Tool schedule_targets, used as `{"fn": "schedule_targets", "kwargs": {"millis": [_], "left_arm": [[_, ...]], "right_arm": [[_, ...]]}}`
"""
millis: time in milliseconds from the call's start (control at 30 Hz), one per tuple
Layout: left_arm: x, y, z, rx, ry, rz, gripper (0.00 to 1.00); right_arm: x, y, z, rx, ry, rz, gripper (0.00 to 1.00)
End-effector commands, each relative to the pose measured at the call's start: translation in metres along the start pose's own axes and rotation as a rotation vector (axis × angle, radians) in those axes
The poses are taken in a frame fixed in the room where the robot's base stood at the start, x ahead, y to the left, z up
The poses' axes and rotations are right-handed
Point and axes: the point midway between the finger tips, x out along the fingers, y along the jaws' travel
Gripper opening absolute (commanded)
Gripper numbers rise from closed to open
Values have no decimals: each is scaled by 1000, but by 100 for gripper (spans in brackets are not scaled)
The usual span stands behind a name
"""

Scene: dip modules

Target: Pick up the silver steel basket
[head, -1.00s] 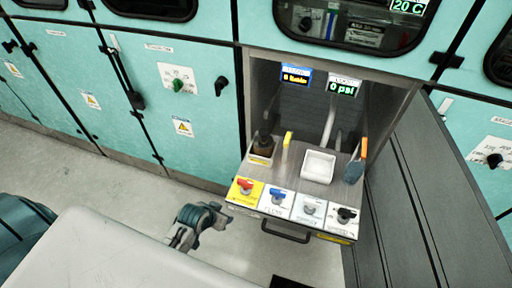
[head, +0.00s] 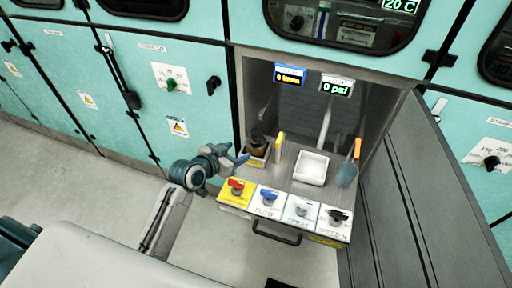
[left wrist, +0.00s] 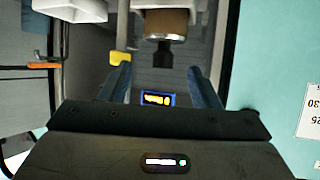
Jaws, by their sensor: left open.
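No item plainly looks like a silver steel basket. A whitish open rectangular tray (head: 310,168) sits on the metal shelf in the head view, and its corner shows at the top left of the left wrist view (left wrist: 75,8). I cannot tell whether it is the basket. My left gripper (head: 238,153) is open and empty at the shelf's left edge, beside a brown bottle (head: 257,143) and left of the tray. In the left wrist view the bottle (left wrist: 165,22) lies beyond and between the two blue fingers (left wrist: 160,85). My right gripper is not in view.
A yellow-topped item (head: 280,146) stands between bottle and tray. A blue brush-like tool with an orange handle (head: 347,172) is right of the tray. Several knobs line the front panel (head: 284,208). A grey open door (head: 425,190) bounds the right side.

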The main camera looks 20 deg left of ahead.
Motion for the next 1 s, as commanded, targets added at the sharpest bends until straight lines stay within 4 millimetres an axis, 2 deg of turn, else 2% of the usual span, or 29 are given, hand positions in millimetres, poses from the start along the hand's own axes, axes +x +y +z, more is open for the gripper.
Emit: {"fn": "schedule_targets", "kwargs": {"millis": [100,200,400,667,833,1000], "left_arm": [[10,-5,-19,5,57,3,57],[22,-6,-24,2,68,4,57],[53,-6,-26,3,67,3,57],[72,-6,-29,4,66,3,57],[95,-7,-33,3,64,4,57],[112,-7,-31,4,64,3,57]], "right_arm": [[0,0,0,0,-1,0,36],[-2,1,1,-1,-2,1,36],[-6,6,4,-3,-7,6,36],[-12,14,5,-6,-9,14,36],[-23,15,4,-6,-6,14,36],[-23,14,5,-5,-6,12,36]]}}
